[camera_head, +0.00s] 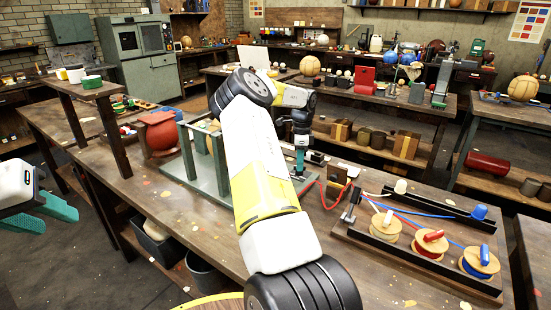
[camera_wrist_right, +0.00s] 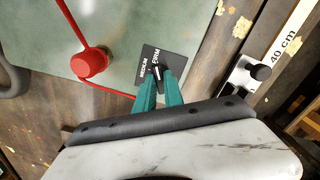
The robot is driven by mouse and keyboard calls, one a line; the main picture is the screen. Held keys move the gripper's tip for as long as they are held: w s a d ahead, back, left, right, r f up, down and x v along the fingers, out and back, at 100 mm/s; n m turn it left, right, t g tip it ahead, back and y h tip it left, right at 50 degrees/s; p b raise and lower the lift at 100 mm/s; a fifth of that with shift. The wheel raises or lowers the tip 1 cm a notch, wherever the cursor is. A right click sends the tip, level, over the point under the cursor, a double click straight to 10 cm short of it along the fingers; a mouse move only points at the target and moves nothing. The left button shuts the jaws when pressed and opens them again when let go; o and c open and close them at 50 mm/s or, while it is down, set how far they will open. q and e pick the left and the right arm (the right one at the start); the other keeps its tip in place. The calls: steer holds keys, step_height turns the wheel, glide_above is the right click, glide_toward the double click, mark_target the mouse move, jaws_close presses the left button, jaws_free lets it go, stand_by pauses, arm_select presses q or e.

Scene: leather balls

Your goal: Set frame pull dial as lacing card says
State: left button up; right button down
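The grey-green lacing frame (camera_head: 172,172) stands on the near bench, partly hidden by my right arm. Its pull dial (camera_wrist_right: 157,74) is a small black knob with a white mark on a dark plate (camera_wrist_right: 150,60). The plate reads "MEDIUM" and "FIRM"; the rest is covered by my fingers. My right gripper (camera_wrist_right: 159,82) has its teal fingertips closed on both sides of the knob; in the head view it is small (camera_head: 300,170). The exact pointer setting is unclear. My left gripper (camera_head: 60,222) is open and empty left of the bench. I cannot identify a readable lacing card.
A red cord runs past a red knob (camera_wrist_right: 90,62) on the frame base. A spool board (camera_head: 352,236) with several thread spools lies to the right. A ruler strip marked 40 cm (camera_wrist_right: 272,50) lies beside the base.

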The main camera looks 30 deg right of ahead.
steer(key=shift+n, duration=0.3)
steer(key=n, duration=1.1)
steer(key=shift+d, duration=0.1)
steer(key=n, duration=0.6)
steer(key=shift+n, duration=0.4)
steer(key=n, duration=0.5)
steer(key=shift+n, duration=0.3)
steer(key=c, duration=1.4)
jaws_free()
steer(key=shift+c, duration=0.2)
